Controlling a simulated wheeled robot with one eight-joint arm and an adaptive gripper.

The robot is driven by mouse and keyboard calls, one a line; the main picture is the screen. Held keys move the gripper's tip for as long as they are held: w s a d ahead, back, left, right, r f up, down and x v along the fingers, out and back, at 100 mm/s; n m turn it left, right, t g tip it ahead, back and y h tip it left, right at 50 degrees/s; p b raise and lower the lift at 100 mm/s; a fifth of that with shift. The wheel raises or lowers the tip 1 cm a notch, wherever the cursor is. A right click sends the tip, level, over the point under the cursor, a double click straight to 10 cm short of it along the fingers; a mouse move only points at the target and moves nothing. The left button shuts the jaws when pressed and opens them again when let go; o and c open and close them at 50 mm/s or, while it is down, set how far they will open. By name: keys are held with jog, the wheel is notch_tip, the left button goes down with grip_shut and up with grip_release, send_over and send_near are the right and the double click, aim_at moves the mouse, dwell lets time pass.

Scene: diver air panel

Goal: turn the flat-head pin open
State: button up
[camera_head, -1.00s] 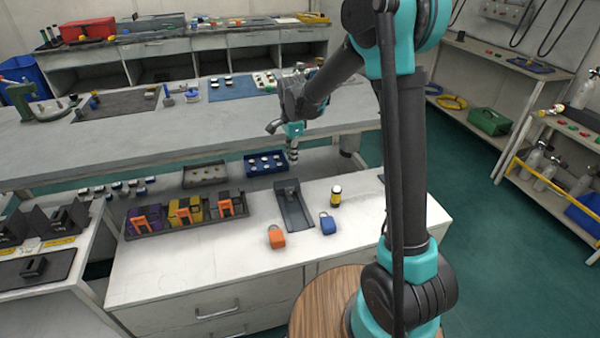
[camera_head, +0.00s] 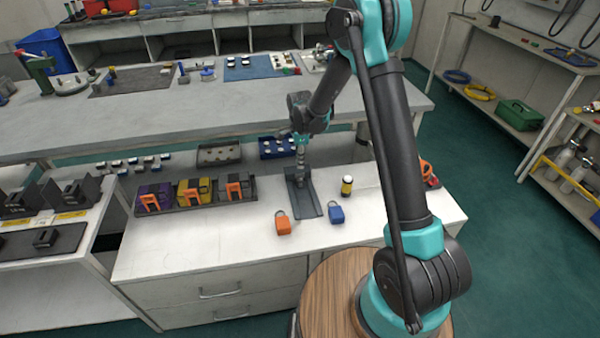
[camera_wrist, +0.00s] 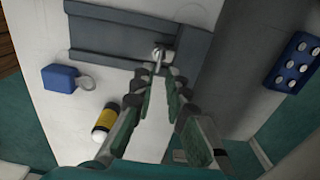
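A grey channel-shaped plate (camera_head: 310,203) lies on the white counter, with a dark upright block at its far end. In the head view my gripper (camera_head: 301,170) points down over the plate's far end and hides the pin.
A rack of boxes with orange handles (camera_head: 195,206) is to the left. A blue tray (camera_head: 277,148) lies behind. The front counter is mostly clear.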

notch_tip(320, 180, down, 6)
dwell(0.5)
grip_shut()
jog(key=shift+n, duration=0.3)
